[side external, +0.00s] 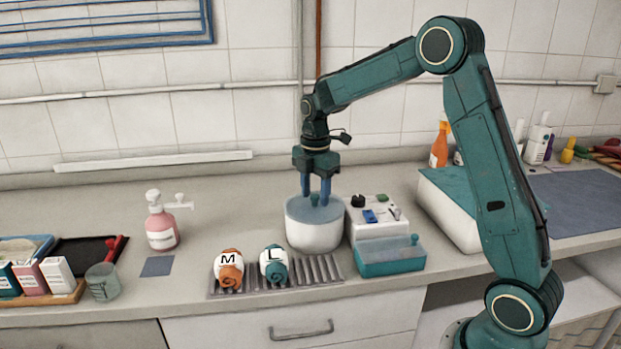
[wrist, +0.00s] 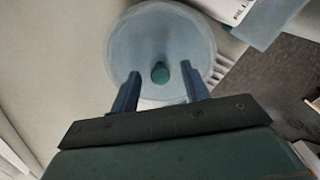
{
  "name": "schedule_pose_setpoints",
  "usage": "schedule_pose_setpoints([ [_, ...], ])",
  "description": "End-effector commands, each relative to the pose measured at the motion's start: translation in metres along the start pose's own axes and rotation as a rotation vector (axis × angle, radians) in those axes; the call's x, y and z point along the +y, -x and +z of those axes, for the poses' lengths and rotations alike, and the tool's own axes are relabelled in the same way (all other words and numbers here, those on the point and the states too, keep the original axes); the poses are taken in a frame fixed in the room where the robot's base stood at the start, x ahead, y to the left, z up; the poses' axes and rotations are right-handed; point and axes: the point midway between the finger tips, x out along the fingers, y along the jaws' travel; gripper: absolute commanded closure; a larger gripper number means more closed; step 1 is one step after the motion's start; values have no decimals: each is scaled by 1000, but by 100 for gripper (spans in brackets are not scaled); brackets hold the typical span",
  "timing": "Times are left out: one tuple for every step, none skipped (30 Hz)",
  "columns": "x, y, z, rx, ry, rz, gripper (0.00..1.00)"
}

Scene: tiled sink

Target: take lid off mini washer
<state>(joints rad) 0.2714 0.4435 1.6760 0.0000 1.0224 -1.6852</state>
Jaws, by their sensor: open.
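The mini washer (side external: 314,234) is a white round tub standing on the counter, with a control panel box (side external: 377,222) at its right. Its blue-grey round lid (side external: 298,209) lies on top of the tub; in the wrist view the lid (wrist: 140,45) fills the upper middle. A small teal knob (wrist: 160,72) stands at the lid's centre. My gripper (side external: 316,196) points down over the lid. In the wrist view my gripper (wrist: 162,82) is open, with one blue finger on each side of the knob. I cannot tell whether the fingers touch it.
Two rolled cloths marked M (side external: 229,270) and L (side external: 273,265) lie on a ribbed rack in front. A teal box (side external: 390,257) sits in front of the panel. A pink soap bottle (side external: 161,226) stands left, with bare counter between it and the tub.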

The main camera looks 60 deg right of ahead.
Motion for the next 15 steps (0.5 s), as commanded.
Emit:
schedule_pose_setpoints([
  [0, 0, 0, 0, 0, 0, 54],
  [0, 0, 0, 0, 0, 0, 54],
  [0, 0, 0, 0, 0, 0, 54],
  [0, 0, 0, 0, 0, 0, 54],
  [0, 0, 0, 0, 0, 0, 54],
  [0, 0, 0, 0, 0, 0, 54],
  [0, 0, 0, 0, 0, 0, 60],
  [0, 0, 0, 0, 0, 0, 66],
  [0, 0, 0, 0, 0, 0, 73],
  [0, 0, 0, 0, 0, 1, 79],
  [0, 0, 0, 0, 0, 0, 85],
  [0, 0, 0, 0, 0, 0, 93],
  [0, 0, 0, 0, 0, 0, 99],
  [0, 0, 0, 0, 0, 1, 100],
  [0, 1, 0, 0, 0, 1, 100],
])
